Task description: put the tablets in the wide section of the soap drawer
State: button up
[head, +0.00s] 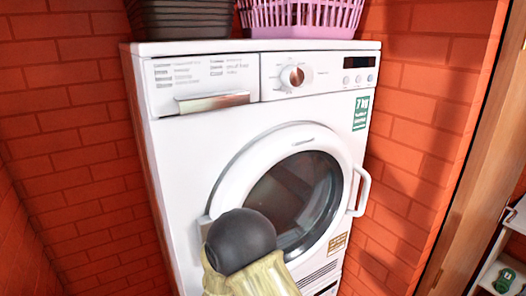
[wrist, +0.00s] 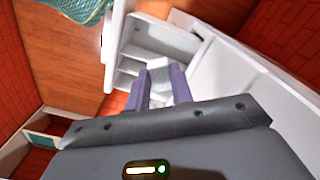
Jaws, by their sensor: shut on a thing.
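The soap drawer (head: 212,101) is shut at the top left of the white washing machine's front, so its sections are hidden. My gripper (wrist: 161,80) shows in the wrist view, its two purple-grey fingers closed around a small pale block (wrist: 160,78). The block is mostly covered by the fingers, and I cannot tell for sure whether it is a tablet. No other tablets are clearly visible. In the head view only a dark, rounded joint and a cream link of my arm show, low in front of the machine door.
The washing machine (head: 180,160) has a round door (head: 295,200) and a dial (head: 292,76). A pink basket (head: 300,18) and a dark basket (head: 180,20) stand on top. White shelves (head: 490,272) with a green item (head: 506,280) stand at right. White compartments (wrist: 160,42) lie beyond my fingers.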

jog(key=shift+f+b, duration=1.9)
jog(key=shift+f, duration=0.95)
jog(key=o, duration=1)
jog(key=shift+o, duration=0.2)
notch_tip(320, 180, up, 17)
jog(key=b, duration=0.2)
jog(key=shift+r, duration=0.2)
jog(key=shift+w, duration=0.1)
